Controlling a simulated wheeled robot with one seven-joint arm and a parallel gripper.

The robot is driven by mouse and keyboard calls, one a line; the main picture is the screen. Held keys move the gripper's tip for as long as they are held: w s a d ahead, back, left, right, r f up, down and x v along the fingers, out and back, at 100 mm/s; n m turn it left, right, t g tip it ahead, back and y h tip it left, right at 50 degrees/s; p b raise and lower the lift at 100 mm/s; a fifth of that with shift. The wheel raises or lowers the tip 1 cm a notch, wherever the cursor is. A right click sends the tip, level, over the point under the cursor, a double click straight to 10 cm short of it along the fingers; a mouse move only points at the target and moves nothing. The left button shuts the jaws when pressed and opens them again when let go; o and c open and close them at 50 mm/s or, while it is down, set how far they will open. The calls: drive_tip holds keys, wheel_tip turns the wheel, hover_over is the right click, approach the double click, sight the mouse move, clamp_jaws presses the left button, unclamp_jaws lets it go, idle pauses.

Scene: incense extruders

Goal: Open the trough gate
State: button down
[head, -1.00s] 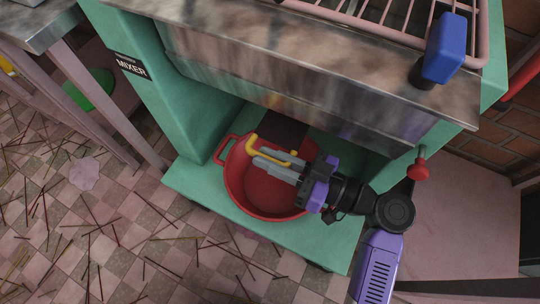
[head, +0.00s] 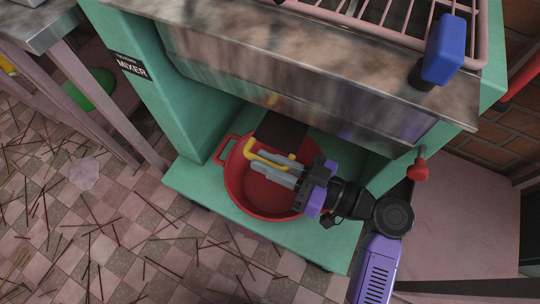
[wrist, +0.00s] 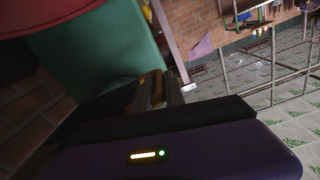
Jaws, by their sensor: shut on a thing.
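The trough gate is a dark flat plate (head: 281,131) under the steel trough of the green mixer. Its yellow bent handle (head: 252,148) sits over the red basin. My gripper (head: 273,166) reaches in from the right, its grey fingers shut on the handle. The fingers hide part of the handle. The dark plate sticks out from below the trough's front edge. In the wrist view the fingers (wrist: 150,92) are dark and foreshortened, and the grip is hard to make out.
The red basin (head: 236,180) stands on the green base ledge (head: 195,185) below the trough (head: 290,85). A red knob (head: 421,171) is on the right, near my arm. A blue block-shaped part (head: 444,48) is above. Sticks litter the tiled floor at left.

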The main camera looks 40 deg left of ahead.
drive_tip(key=s, duration=0.2)
drive_tip(key=s+d, duration=0.1)
drive_tip(key=s, duration=0.1)
drive_tip(key=shift+s, duration=0.1)
drive_tip(key=c, duration=1.7)
unclamp_jaws()
drive_tip(key=shift+d, duration=0.1)
drive_tip(key=p+v, duration=0.2)
drive_tip(key=v, duration=0.5)
drive_tip(key=shift+d, duration=0.35)
